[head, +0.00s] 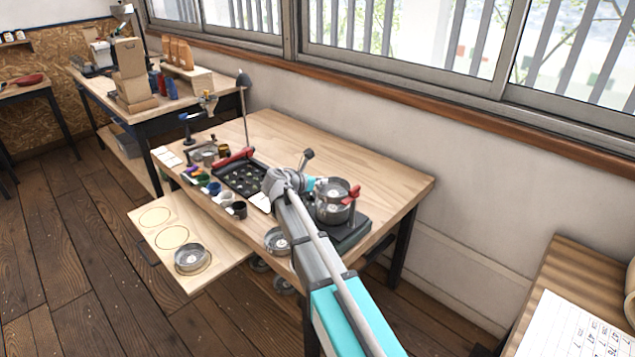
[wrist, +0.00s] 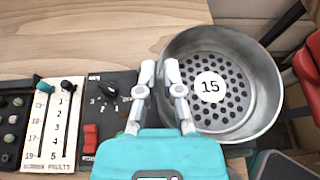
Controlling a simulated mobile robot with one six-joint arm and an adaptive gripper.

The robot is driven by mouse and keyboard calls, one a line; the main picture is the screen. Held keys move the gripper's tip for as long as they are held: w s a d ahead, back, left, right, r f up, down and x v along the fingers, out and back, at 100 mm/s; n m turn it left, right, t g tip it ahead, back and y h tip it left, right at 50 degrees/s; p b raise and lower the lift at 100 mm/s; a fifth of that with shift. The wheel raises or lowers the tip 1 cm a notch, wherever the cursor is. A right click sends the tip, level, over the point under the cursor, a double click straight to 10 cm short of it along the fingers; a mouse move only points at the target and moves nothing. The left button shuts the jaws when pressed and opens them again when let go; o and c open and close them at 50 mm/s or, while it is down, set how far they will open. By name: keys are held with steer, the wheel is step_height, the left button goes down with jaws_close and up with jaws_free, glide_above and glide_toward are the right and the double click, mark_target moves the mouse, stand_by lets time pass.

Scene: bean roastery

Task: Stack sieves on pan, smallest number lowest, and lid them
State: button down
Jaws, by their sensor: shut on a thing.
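The sieve marked 15 (wrist: 210,87), a round metal pan with a perforated floor, fills the right of the wrist view. My gripper (wrist: 163,72) is shut on its near-left wall, one finger on each side of the rim. In the head view this sieve (head: 333,187) appears above another round metal piece (head: 331,214) on a dark base (head: 350,238); I cannot tell whether they touch. Another round metal sieve (head: 277,240) is at the table's front edge, partly behind my arm. One more (head: 192,258) lies in a drawn ring on the pull-out board. No lid is clearly identifiable.
A red-handled post (head: 351,196) stands right beside the stack. A panel with a black knob (wrist: 109,90) and red switch lies left of the sieve. A black tray (head: 243,180) and several small cups are left on the table (head: 400,183). The right tabletop is clear.

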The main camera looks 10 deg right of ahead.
mark_target(320, 187)
steer(key=shift+f+b, duration=0.75)
steer(key=shift+f, duration=0.3)
steer(key=shift+f+b, duration=0.55)
stand_by(1.1)
steer(key=c, duration=1.1)
jaws_free()
steer(key=shift+a, duration=0.1)
steer(key=shift+p+v, duration=2.15)
steer(key=shift+v, duration=3.2)
